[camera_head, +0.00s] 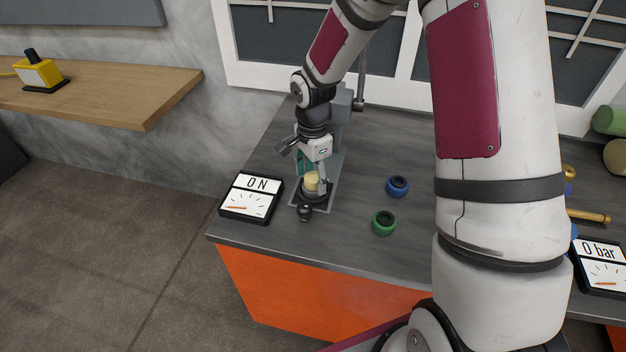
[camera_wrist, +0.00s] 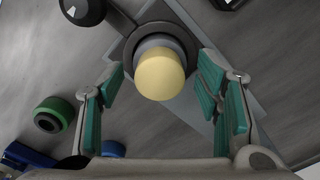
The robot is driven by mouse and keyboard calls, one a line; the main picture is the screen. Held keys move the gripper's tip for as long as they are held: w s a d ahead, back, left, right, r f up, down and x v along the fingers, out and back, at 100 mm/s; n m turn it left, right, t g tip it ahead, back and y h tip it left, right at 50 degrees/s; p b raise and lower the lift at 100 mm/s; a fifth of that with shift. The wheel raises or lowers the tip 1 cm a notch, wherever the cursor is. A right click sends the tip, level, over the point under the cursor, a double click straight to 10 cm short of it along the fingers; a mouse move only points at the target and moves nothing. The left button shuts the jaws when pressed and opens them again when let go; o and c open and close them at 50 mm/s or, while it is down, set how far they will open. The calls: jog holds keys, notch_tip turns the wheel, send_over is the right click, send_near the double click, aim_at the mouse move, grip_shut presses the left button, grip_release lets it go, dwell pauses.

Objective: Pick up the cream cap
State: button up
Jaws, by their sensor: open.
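The cream cap (camera_wrist: 160,75) is a pale yellow round piece on a grey round part, set in a dark round base (camera_wrist: 133,40). In the head view the cream cap (camera_head: 311,181) sits low on the grey device at the left of the bench. My gripper (camera_wrist: 162,90) is open, with green-padded fingers on either side of the cream cap and gaps visible between pads and cap. In the head view my gripper (camera_head: 312,172) is just over the cap and partly hides it. I cannot tell the exact height between them.
A blue ring (camera_head: 397,186) and a green ring (camera_head: 384,222) lie to the right of the device. A gauge panel reading "ON" (camera_head: 250,197) stands to the left. A black knob (camera_head: 304,211) is in front. A "0 bar" panel (camera_head: 602,265) is far right.

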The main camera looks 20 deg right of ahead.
jog(key=c, duration=1.3)
jog(key=shift+o, duration=0.2)
